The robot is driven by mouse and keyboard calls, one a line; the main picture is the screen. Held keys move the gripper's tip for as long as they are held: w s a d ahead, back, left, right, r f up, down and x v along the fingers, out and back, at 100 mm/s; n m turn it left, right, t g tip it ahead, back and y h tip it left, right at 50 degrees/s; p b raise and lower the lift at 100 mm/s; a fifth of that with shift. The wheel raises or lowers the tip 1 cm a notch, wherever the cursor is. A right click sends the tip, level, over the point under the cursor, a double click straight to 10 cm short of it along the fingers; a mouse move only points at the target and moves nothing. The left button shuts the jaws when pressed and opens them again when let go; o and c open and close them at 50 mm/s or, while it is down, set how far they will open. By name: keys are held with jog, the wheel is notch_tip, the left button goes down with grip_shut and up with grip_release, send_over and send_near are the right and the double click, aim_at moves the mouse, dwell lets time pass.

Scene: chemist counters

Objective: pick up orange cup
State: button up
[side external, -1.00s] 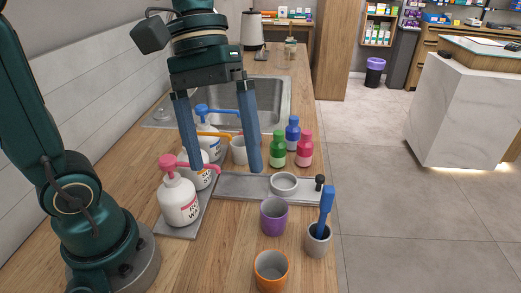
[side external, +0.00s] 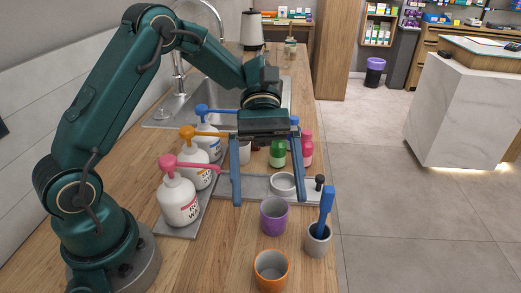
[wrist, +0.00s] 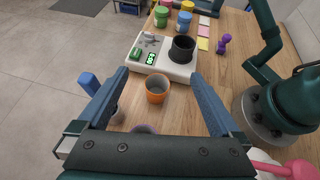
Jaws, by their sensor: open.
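The orange cup (side external: 271,270) stands upright on the wooden counter at the bottom of the side view, open end up. In the wrist view the orange cup (wrist: 156,90) shows between and beyond my two blue fingers. My gripper (side external: 268,200) is open and empty, fingers pointing down above the grey tray, behind the purple cup. In the wrist view my gripper (wrist: 159,74) has its fingers spread wide, with the cup apart from both.
A purple cup (side external: 274,217) and a grey cup with a blue tool (side external: 318,238) stand close behind the orange cup. Pump bottles (side external: 180,198) line the left. A white scale with a black cup (wrist: 182,48) lies past the orange cup in the wrist view.

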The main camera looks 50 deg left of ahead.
send_near(273, 283)
jog(key=shift+f+x, duration=0.2)
jog(key=shift+x, duration=1.05)
jog(key=shift+f+x, duration=0.15)
jog(key=shift+x, duration=1.1)
jog(key=shift+w+a, duration=0.1)
jog(key=shift+a, duration=0.1)
jog(key=c, duration=1.4)
jog(key=shift+r, duration=0.1)
jog(key=shift+r, duration=4.5)
jog(key=w+a+r+n+t, duration=0.2)
jog(key=a+n+t, duration=0.2)
jog(key=a, duration=0.1)
jog(key=w+a+r+n+t, duration=0.2)
jog(key=a+n+t, duration=0.3)
jog(key=w+a+r+n+t, duration=0.2)
jog(key=a+n+t, duration=0.3)
jog(key=a, duration=0.1)
jog(key=shift+w+r, duration=0.15)
jog(key=shift+w, duration=0.1)
